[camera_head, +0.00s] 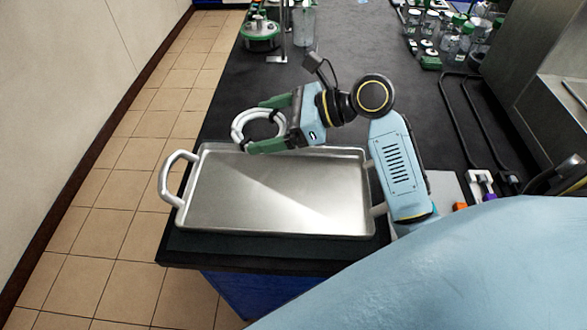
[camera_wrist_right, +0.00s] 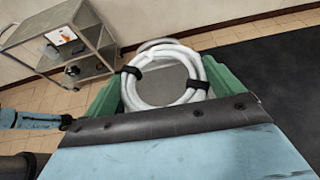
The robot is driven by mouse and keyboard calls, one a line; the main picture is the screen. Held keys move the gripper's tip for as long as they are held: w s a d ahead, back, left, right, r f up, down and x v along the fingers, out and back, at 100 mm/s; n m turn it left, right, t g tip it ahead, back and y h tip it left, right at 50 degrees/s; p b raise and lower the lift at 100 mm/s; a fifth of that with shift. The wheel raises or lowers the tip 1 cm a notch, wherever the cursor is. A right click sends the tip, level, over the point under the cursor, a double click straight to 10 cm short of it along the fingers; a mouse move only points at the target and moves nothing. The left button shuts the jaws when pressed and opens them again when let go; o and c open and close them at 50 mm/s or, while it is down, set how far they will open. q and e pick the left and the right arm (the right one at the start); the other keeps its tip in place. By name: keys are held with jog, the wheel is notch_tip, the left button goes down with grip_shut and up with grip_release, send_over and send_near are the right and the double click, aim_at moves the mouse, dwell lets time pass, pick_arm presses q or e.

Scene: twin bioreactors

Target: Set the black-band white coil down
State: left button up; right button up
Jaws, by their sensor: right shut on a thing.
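The white coil (camera_head: 238,127) is a ring of white tubing. Its two black bands show in the right wrist view (camera_wrist_right: 165,97). My right gripper (camera_head: 262,126) has its green fingers shut on the coil, one on each side. It holds the coil near the back left edge of the metal tray, and I cannot tell how high above the bench. In the right wrist view the green fingers (camera_wrist_right: 165,85) flank the coil. My left gripper does not show in either view.
An empty metal tray (camera_head: 280,205) with white handles lies at the bench's front. Black bench top (camera_head: 340,45) is free behind my arm. A green-based vessel (camera_head: 261,37) stands at the back left, several bottles (camera_head: 440,35) at the back right. A metal cart (camera_wrist_right: 75,45) shows in the wrist view.

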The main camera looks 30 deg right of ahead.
jog(key=w+a+f+m+t+h+p, duration=0.2)
jog(key=w+a+p, duration=0.1)
jog(key=p, duration=0.3)
pick_arm(q)
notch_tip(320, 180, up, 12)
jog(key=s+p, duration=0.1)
jog(key=p, duration=0.4)
pick_arm(e)
jog(key=m+t+h, duration=0.1)
jog(key=m+h, duration=0.1)
send_over(246, 191)
notch_tip(246, 191, down, 5)
notch_tip(246, 191, down, 6)
jog(key=shift+f+b, duration=0.1)
jog(key=shift+b, duration=1.05)
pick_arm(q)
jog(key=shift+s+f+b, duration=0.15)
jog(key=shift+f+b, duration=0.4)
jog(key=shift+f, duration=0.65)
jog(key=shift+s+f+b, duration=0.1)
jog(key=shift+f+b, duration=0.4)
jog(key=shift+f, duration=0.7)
pick_arm(e)
jog(key=shift+f, duration=1.95)
jog(key=shift+f+t+y, duration=0.2)
jog(key=shift+t+y, duration=0.1)
jog(key=o, duration=0.7)
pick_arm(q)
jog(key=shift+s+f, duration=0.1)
